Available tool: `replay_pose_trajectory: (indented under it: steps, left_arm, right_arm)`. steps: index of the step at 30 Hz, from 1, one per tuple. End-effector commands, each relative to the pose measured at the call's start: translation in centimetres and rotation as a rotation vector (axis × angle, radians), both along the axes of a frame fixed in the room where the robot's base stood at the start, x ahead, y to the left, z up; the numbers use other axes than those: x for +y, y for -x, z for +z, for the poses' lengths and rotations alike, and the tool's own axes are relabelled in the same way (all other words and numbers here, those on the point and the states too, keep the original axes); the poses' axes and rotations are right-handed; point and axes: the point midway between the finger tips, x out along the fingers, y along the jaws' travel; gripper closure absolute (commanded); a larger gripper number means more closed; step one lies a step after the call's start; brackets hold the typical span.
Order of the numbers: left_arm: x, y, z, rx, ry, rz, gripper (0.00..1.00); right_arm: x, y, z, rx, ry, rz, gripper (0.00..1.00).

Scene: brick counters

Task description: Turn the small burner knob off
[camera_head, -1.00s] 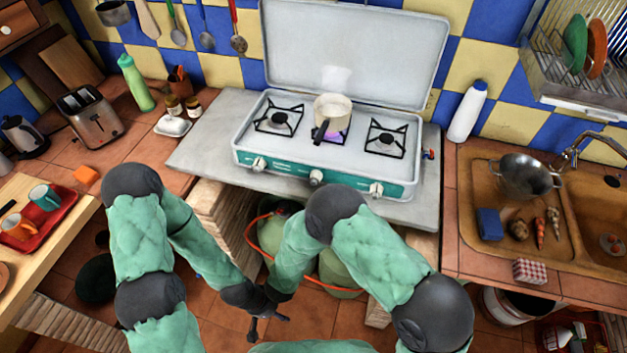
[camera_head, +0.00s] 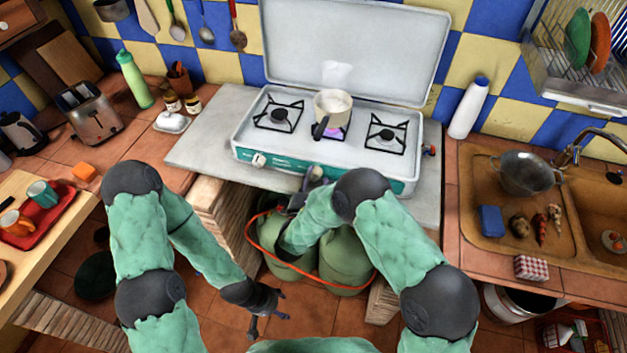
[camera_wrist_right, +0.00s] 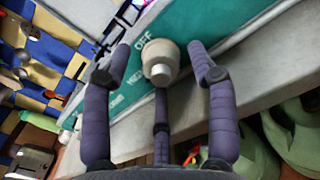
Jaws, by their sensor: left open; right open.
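A grey gas stove (camera_head: 352,150) with a teal front panel stands on the counter. Its left knob (camera_head: 259,159) and middle knob (camera_head: 316,173) show; my right arm hides the right one. A pot (camera_head: 333,103) sits on the middle burner, with a purple flame glowing below it. My right gripper (camera_wrist_right: 159,50) is open, its fingers around the pale middle knob, which also shows in the right wrist view (camera_wrist_right: 160,62). The word OFF is printed beside it there. I cannot tell whether the fingers touch it. My left gripper (camera_head: 268,312) is open and empty, low over the floor.
Green gas bottles (camera_head: 345,260) with an orange hose stand under the stove counter. A toaster (camera_head: 90,112) and green bottle (camera_head: 135,80) stand on the left counter. A white bottle (camera_head: 468,108) stands right of the stove, by the sink (camera_head: 578,215).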

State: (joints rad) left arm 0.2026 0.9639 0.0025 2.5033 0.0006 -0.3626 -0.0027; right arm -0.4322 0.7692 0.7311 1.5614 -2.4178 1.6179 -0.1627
Motion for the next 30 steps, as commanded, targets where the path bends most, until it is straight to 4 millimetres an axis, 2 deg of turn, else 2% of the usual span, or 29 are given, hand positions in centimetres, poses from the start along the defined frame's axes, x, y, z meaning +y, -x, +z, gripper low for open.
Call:
replay_pose_trajectory:
  steps: [10, 11, 16, 17, 30]
  left_arm:
    - [0.0, -0.01, -0.03, 0.0, 0.0, 0.0, 0.41]
    - [0.0, -0.01, -0.03, 0.0, 0.0, 0.0, 0.41]
    - [0.0, 0.0, -0.03, 0.0, 0.0, 0.0, 0.41]
    - [0.0, 0.0, -0.03, 0.0, 0.0, 0.0, 0.41]
    - [0.0, -0.01, -0.1, 0.0, 0.0, 0.0, 0.41]
  right_arm:
    - [-0.12, -0.37, -0.01, 0.001, 0.001, 0.0, 0.41]
    - [-0.12, -0.37, -0.01, 0.001, 0.0, 0.0, 0.47]
    - [-0.13, -0.37, 0.0, 0.0, 0.0, 0.0, 0.95]
    - [-0.13, -0.37, 0.01, 0.0, 0.0, 0.0, 0.97]
    - [-0.17, -0.42, 0.15, -0.004, -0.005, -0.003, 0.97]
